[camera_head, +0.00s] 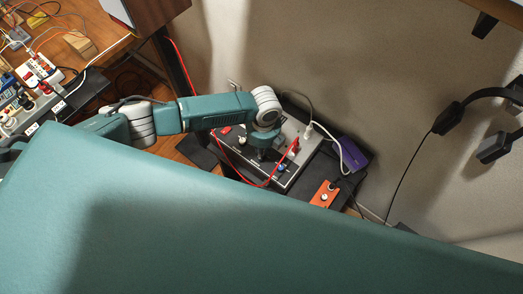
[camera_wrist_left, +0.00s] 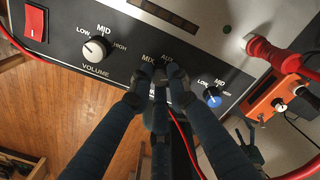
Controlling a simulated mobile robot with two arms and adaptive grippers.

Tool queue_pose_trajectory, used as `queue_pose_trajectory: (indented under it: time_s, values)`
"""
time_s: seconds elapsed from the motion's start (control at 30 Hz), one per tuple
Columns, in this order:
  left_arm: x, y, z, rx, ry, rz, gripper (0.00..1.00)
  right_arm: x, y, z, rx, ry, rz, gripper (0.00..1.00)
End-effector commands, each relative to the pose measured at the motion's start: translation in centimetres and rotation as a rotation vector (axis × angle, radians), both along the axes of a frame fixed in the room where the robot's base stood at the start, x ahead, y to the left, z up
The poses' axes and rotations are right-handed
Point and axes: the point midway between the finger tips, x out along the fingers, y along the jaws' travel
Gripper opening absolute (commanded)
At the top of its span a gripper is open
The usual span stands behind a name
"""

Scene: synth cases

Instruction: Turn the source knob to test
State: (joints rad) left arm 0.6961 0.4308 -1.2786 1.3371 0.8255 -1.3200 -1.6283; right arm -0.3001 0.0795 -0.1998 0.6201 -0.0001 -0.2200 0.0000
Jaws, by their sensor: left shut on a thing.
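The dark front panel (camera_wrist_left: 70,42) of a grey audio device (camera_head: 239,159) fills the top of the left wrist view. My left gripper (camera_wrist_left: 161,80) is shut on the middle knob, between the volume knob (camera_wrist_left: 95,50) and a blue-capped knob (camera_wrist_left: 212,97). The fingers hide this knob and its pointer. The labels MIX and AUX show just above the fingertips; a test label cannot be read, and the name under the knob is covered. In the head view the left gripper (camera_head: 262,150) reaches down onto the device. My right gripper is not in view.
A red switch (camera_wrist_left: 35,22) sits on the panel's left end. A red plug (camera_wrist_left: 262,50) and its red cable are close to the gripper. An orange box (camera_head: 325,194) and a purple box (camera_head: 354,154) stand beside the device. A cluttered wooden bench (camera_head: 98,28) is at upper left.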

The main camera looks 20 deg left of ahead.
Motion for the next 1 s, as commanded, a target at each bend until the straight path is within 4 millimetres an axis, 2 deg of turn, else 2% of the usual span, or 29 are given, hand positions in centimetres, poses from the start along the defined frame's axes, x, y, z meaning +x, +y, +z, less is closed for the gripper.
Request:
queue_pose_trajectory:
  time_s: [0.4,0.43,0.5,0.53,0.83,1.0]
  values:
    - [0.3,0.0,0.2,-0.001,-0.005,-0.008,0.00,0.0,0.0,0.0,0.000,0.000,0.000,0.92]
    - [0.3,0.0,0.2,-0.001,-0.005,-0.008,0.18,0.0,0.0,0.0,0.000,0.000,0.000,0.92]
    - [0.3,0.0,0.2,-0.001,-0.005,-0.008,0.32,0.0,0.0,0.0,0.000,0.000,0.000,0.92]
    - [0.2,0.0,0.2,0.000,-0.005,-0.008,0.35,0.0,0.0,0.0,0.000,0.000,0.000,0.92]
    - [0.1,0.0,0.2,-0.001,-0.003,-0.007,0.35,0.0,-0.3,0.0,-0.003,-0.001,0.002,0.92]
    - [0.2,-0.1,2.0,-0.002,-0.004,-0.007,0.35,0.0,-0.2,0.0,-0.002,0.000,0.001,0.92]
